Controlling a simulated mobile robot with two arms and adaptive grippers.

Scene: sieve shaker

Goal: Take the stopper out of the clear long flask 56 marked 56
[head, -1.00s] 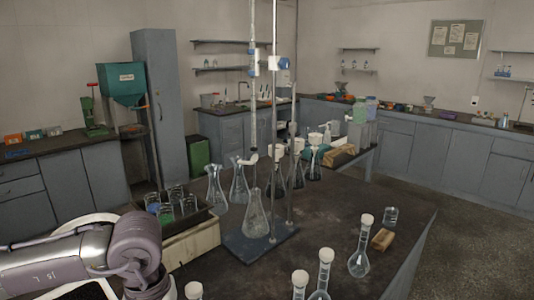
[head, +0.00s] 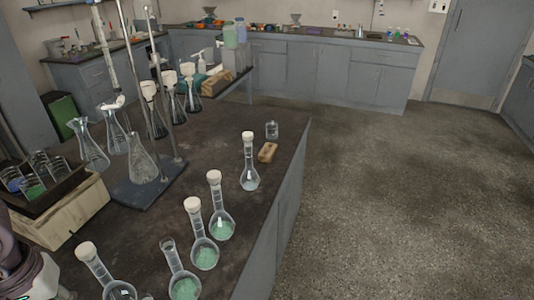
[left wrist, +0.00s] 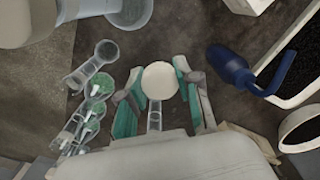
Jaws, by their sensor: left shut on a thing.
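In the left wrist view, my left gripper (left wrist: 159,84) has its teal-padded fingers closed around a round white stopper (left wrist: 160,78). A clear narrow glass neck (left wrist: 154,118) shows just below the stopper; I cannot tell whether the two are seated together. In the head view, several clear long-necked flasks stand along the near table edge. Stoppered ones include a nearly clear flask (head: 249,178), two with green contents (head: 221,228) (head: 204,254), and one at the lower left (head: 98,266). An unstoppered flask (head: 184,286) holds green contents. No mark 56 is readable. My right gripper is not in view.
A stand base (head: 145,190) with conical flasks and a burette is at the left of the dark table (head: 235,120). A wooden block (head: 267,152) and small jar (head: 272,129) lie near the right edge.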

